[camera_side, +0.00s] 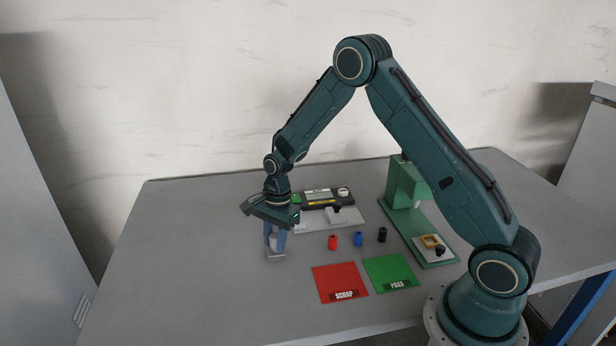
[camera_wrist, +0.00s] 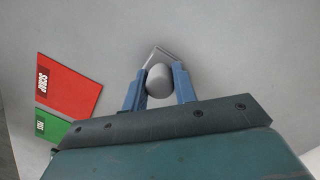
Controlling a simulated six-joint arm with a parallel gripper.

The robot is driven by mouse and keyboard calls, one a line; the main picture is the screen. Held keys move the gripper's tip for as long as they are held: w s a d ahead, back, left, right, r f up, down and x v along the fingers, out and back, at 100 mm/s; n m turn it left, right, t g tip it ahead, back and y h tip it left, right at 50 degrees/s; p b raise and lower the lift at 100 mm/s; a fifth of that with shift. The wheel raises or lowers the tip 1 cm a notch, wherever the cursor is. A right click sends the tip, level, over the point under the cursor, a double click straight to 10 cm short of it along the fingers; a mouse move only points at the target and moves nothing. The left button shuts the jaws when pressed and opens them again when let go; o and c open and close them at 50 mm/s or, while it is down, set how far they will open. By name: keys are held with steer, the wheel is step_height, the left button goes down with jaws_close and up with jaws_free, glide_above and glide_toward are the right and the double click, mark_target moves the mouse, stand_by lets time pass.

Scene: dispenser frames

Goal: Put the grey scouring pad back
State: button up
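A grey piece with a rounded upper part and a flat, square-cornered base, which I take for the grey scouring pad (camera_wrist: 160,80), is between my gripper's fingers in the wrist view. In the side view its pale lower part (camera_side: 275,256) shows under the fingertips, at or very near the table top. My gripper (camera_side: 275,242) points straight down at the left of the work area. Its two blue fingers, also in the wrist view (camera_wrist: 160,84), lie against both sides of the rounded part with no clear gap. The fingers hide much of the pad in the side view.
A red SCRAP mat (camera_side: 340,282) and green PASS mat (camera_side: 390,271) lie in front. Red (camera_side: 332,242), blue (camera_side: 358,239) and black (camera_side: 382,235) cylinders stand behind them. A display unit (camera_side: 322,198), a pale plate (camera_side: 312,222) and a green stand (camera_side: 405,185) are farther back. The left tabletop is clear.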

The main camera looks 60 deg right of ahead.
steer(key=o, duration=0.4)
steer(key=shift+c, duration=0.2)
steer(key=shift+r, duration=0.15)
step_height(320, 180, up, 12)
steer(key=d, duration=0.2)
steer(key=shift+a, duration=0.1)
stand_by(0.6)
